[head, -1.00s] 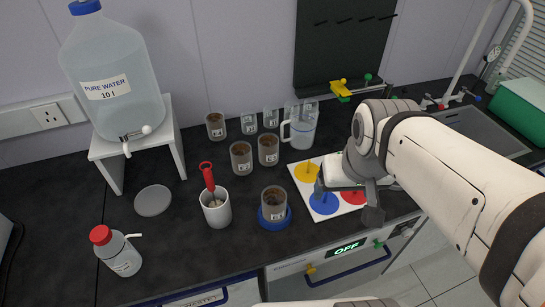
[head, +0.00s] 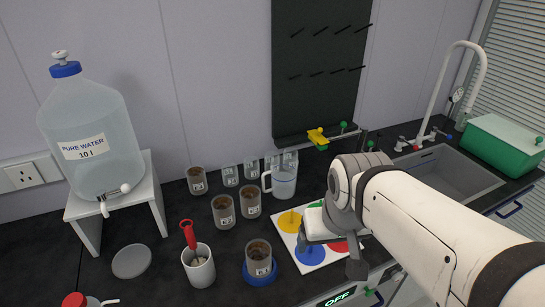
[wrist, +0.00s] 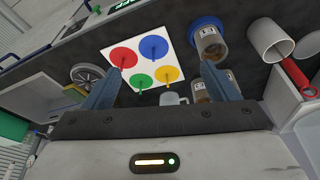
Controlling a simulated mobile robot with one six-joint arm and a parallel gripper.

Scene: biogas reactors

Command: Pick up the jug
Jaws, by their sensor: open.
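The jug (head: 281,184) is a clear beaker-like vessel with a whitish handle on its left side. It stands upright on the dark counter near the back wall, beside small glass beakers. It also shows in the wrist view (wrist: 173,99), small, between the fingers and just above the gripper body, its lower part hidden. My gripper (head: 331,254) is open and empty in the head view, over the white board with coloured discs, to the right of and nearer than the jug. Its two blue-grey fingers stand wide apart in the wrist view (wrist: 161,82). Nothing touches the jug.
The white board (head: 282,238) carries coloured discs with pegs. Brown-filled jars (head: 223,211) stand left of the jug, with small beakers (head: 230,176) behind. A white cup (head: 198,268) holds a red-handled tool. A water tank (head: 88,130) is left; a sink (head: 440,175) is right.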

